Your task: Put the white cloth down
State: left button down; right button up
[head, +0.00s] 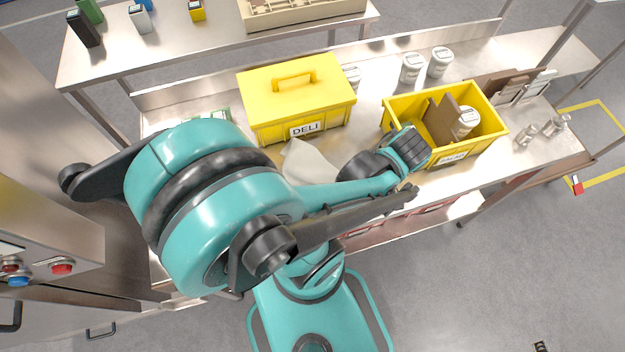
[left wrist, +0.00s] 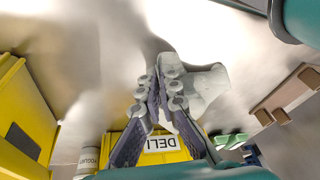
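The white cloth (head: 308,162) shows in the head view in front of the yellow DELI box (head: 297,92), partly hidden behind my left arm. In the left wrist view the cloth (left wrist: 203,88) hangs crumpled at the fingertips of my left gripper (left wrist: 163,92). Its fingers converge on the cloth, with part showing between them. Whether the cloth touches the steel table (head: 215,97) is hard to tell. My right gripper is not in view.
White jars (head: 411,68) stand behind. A green-and-white item (head: 221,114) lies left. Small metal cans (head: 527,134) are at the right. The table's front edge is close.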

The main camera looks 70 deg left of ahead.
pick_arm(q)
jog(key=shift+w+d+f+b, duration=0.4)
jog(key=shift+d+f, duration=0.15)
jog(key=shift+f, duration=0.05)
jog(key=shift+w+d+f+b, duration=0.4)
jog(key=shift+d+f, duration=0.1)
jog(key=shift+f, duration=0.05)
jog(key=c, duration=1.3)
grip_release()
jog(key=shift+r, duration=0.1)
